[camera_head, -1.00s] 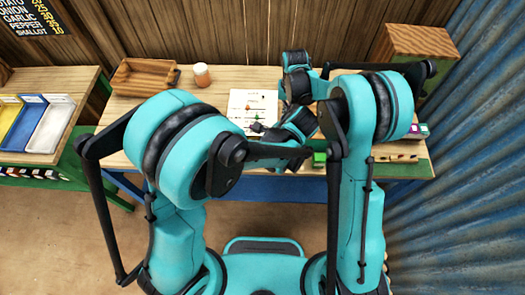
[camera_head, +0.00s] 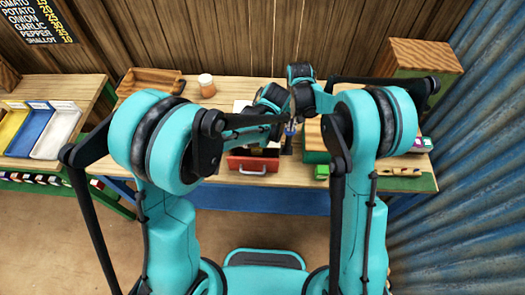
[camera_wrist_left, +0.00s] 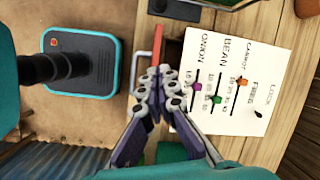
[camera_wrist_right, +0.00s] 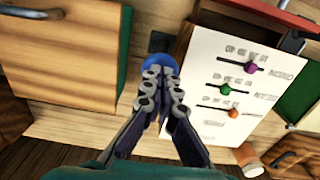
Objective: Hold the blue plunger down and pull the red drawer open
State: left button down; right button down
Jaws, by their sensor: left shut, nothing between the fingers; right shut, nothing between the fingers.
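The red drawer (camera_head: 246,164) stands out from the front of the box, with a pale handle (camera_head: 252,171) on its face. Its red front edge also shows in the left wrist view (camera_wrist_left: 157,42). My left gripper (camera_wrist_left: 159,76) is shut and empty, its fingertips at the drawer's front edge; I cannot tell whether they touch. The blue plunger (camera_wrist_right: 158,61) is a round knob beside the white slider panel. My right gripper (camera_wrist_right: 161,74) is shut and empty, its tips right over the knob and covering part of it. How far down the plunger is cannot be told.
The white panel (camera_wrist_right: 235,75) has several coloured sliders. A wooden-topped box (camera_wrist_right: 55,60) stands on the plunger's other side. A wooden tray (camera_head: 150,82) and a jar (camera_head: 207,86) stand at the back left. A small green block (camera_head: 321,172) lies near the front edge.

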pick_arm(q)
jog(key=w+d+n+g+h, duration=0.1)
jog(key=n, duration=0.3)
jog(key=w+d+n+g+h, duration=0.1)
jog(key=w+d+n, duration=0.1)
jog(key=n, duration=0.3)
jog(key=w+d+n+g+h, duration=0.1)
jog(key=w+n, duration=0.1)
jog(key=n, duration=0.2)
jog(key=shift+d+f+n+h, duration=0.25)
jog(key=shift+f+n+h, duration=0.05)
jog(key=shift+h, duration=0.1)
jog(key=x, duration=0.9)
jog(key=shift+s+f, duration=0.25)
jog(key=shift+f, duration=0.1)
jog(key=s, duration=0.7)
jog(key=shift+s, duration=0.15)
